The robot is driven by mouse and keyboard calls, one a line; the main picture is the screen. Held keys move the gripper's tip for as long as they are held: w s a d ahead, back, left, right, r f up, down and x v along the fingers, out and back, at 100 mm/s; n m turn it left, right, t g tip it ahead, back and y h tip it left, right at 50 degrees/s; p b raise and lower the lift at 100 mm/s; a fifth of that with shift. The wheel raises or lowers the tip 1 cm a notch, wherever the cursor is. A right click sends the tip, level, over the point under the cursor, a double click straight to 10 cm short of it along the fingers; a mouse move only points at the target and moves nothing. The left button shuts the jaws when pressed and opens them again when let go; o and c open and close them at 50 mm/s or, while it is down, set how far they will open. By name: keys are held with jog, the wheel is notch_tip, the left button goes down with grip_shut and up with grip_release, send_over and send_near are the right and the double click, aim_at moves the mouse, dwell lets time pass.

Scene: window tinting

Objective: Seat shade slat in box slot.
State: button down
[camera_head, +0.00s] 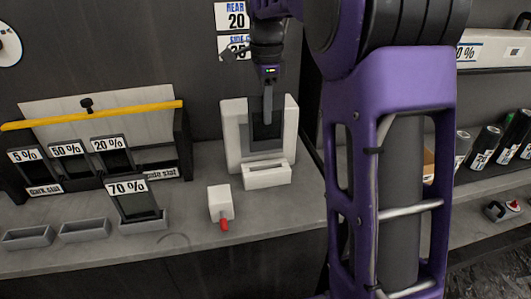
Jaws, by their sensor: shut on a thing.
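My gripper (268,103) points down in front of a white box (232,140) at the back of the counter. It is shut on a dark slat (267,130), which hangs upright in front of the box's grey inner panel. A low white slotted block (266,177) stands at the box's front foot. The slat's lower edge looks to be above or at this block; I cannot tell whether it is in a slot. The fingertips partly cover the slat's top.
A rack at left holds slats marked 5%, 50% and 20% (112,155). A 70% slat (137,204) stands in a grey tray (143,226); two more trays (84,231) sit left. A white block with red tip (220,203) stands in front. My arm hides the right.

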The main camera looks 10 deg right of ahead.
aim_at(266, 149)
notch_tip(266, 149, down, 10)
jog(key=shift+f+b, duration=0.15)
jog(key=shift+b, duration=0.6)
jog(key=shift+f, duration=0.2)
jog(key=c, duration=0.8)
grip_release()
jog(key=shift+c, duration=0.2)
jog(key=shift+r, duration=0.15)
notch_tip(266, 149, up, 12)
jog(key=p, duration=0.2)
